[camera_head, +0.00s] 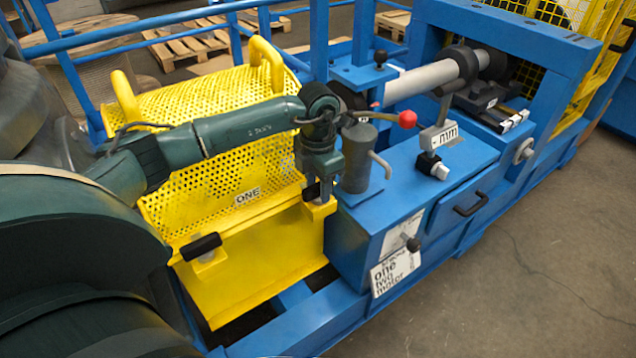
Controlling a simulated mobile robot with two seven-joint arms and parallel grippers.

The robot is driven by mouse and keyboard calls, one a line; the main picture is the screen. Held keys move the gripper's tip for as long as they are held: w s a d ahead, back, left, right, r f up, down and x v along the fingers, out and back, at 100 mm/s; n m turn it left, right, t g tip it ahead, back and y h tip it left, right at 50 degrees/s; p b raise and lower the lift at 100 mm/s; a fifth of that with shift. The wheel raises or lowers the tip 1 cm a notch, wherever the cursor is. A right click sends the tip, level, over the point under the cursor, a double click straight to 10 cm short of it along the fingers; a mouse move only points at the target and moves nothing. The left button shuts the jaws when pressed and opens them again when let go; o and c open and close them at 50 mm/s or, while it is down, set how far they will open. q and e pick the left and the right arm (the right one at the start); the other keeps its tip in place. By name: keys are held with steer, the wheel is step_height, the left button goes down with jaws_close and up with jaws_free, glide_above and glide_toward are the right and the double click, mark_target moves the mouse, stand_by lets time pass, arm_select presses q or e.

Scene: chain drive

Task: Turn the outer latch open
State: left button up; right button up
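A yellow perforated guard (215,150) labelled "ONE" covers part of the blue machine. On its front ledge one black-handled latch (201,247) lies toward the left, uncovered by my arm. A second black latch (311,191) is at the ledge's right end, partly hidden by my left gripper (322,190). I cannot tell which of the two is the outer one. My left arm reaches across the guard, and its gripper points down at the right-end latch, touching it or very close. The fingers are small and dark, so their opening cannot be made out. My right gripper is not in view.
Just right of the gripper stand a grey cylinder (358,158) with a bent pipe and a red-knobbed lever (407,119). A blue cabinet (465,205) with a black handle is farther right. Two yellow guard handles rise behind my arm. The floor at the right is clear.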

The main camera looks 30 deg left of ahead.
arm_select(q)
jaws_close()
